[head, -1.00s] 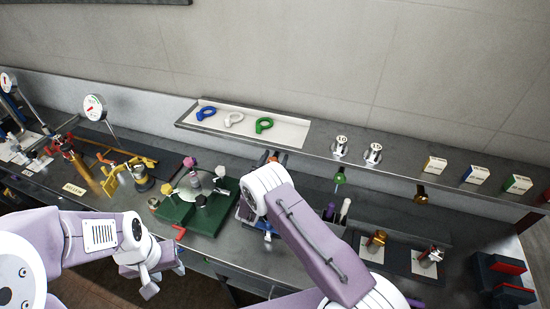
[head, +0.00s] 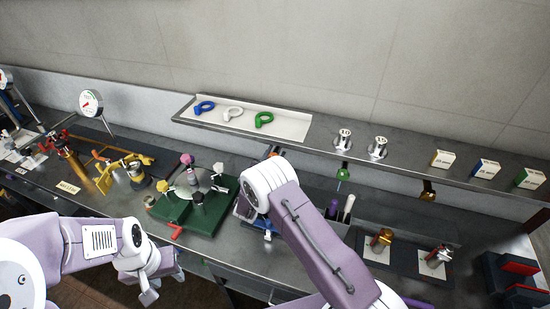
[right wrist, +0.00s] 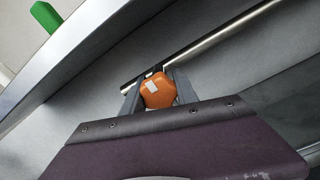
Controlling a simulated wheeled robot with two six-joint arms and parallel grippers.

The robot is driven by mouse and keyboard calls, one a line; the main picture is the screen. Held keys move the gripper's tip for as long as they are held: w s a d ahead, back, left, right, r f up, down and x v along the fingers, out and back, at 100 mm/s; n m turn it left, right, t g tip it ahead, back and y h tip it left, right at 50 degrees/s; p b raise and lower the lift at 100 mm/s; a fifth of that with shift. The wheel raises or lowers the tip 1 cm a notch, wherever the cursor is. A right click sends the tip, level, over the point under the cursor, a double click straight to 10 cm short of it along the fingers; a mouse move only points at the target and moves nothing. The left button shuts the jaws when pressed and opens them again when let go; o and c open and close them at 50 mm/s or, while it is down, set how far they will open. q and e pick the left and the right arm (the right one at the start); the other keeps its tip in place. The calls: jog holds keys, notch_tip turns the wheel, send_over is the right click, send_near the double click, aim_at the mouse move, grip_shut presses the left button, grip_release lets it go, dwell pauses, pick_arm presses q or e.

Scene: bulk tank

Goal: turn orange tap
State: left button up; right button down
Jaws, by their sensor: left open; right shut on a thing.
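The orange tap knob (right wrist: 156,97), with a pale patch on its face, shows in the right wrist view. My right gripper (right wrist: 159,86) has a grey finger on either side of it and is shut on it. A metal pipe (right wrist: 215,42) runs behind the knob. In the head view my right arm's purple link hides most of this spot. My left gripper (head: 163,284) is open and empty, low in front of the bench edge, apart from everything on it.
A green block (head: 200,204) with a round handwheel stands left of my right arm. A yellow clamp (head: 118,172) and a gauge (head: 91,102) are further left. Above, a shelf tray (head: 290,128) holds blue, white and green rings. Two metal fittings (head: 379,241) stand at right.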

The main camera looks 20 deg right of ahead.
jog(key=c, duration=0.9)
grip_release()
jog(key=shift+c, duration=0.2)
jog(key=b+v, duration=0.2)
jog(key=v, duration=0.7)
jog(key=shift+s+a+f, duration=0.1)
